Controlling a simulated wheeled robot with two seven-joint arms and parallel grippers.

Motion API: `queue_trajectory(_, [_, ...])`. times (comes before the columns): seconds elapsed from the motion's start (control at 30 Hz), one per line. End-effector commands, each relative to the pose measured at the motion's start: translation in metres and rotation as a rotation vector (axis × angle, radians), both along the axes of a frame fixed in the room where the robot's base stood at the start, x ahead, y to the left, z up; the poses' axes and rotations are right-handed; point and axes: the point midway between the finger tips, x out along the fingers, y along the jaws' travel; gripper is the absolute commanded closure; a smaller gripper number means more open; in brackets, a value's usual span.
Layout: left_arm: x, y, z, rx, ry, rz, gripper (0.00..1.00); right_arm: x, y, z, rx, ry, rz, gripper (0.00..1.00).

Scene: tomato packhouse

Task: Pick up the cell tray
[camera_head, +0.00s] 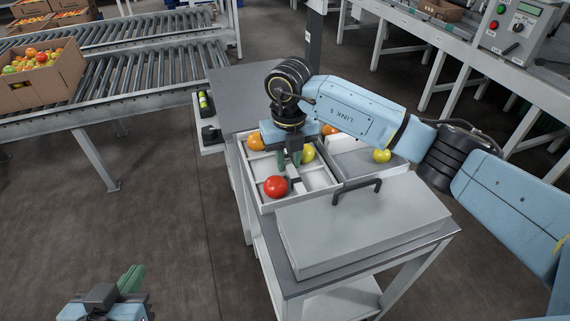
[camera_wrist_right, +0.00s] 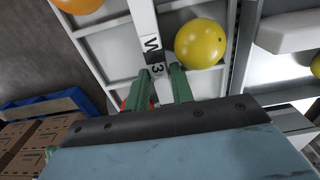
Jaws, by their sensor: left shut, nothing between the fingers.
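The cell tray (camera_head: 265,209) is a white tray with compartments on a grey cart. It holds a red tomato (camera_head: 275,187), a yellow one (camera_head: 307,153) and orange ones (camera_head: 256,141). A white bar marked "W 3" (camera_wrist_right: 147,35) runs across its middle and also shows in the head view (camera_head: 296,182). My right gripper (camera_head: 289,162) points down at this bar. In the right wrist view its green fingers (camera_wrist_right: 160,72) stand on either side of the bar; whether they press on it I cannot tell. My left gripper (camera_head: 132,279) is shut and empty at the bottom left, away from the cart.
A second tray (camera_head: 349,157) with a yellow tomato (camera_head: 382,156) adjoins on the right. Roller conveyors (camera_head: 150,75) with tomato boxes (camera_head: 40,75) stand at left. The floor at left is clear.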

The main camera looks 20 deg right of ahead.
Motion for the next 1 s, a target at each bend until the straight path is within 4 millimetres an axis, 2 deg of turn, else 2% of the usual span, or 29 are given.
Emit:
queue_trajectory(0.57, [0.0002,0.0002,0.0005,0.000,0.000,0.001,1.00,0.0003,-0.0002,-0.0026,0.000,-0.001,-0.001,0.76])
queue_trajectory(0.77, [0.0002,0.0003,0.0003,0.001,0.001,0.001,1.00,0.0002,-0.0001,-0.0026,0.000,-0.001,-0.001,1.00])
queue_trajectory(1.0, [0.0002,0.0003,0.0002,0.001,0.001,0.001,1.00,0.0004,0.0000,-0.0021,0.001,-0.002,0.000,1.00])
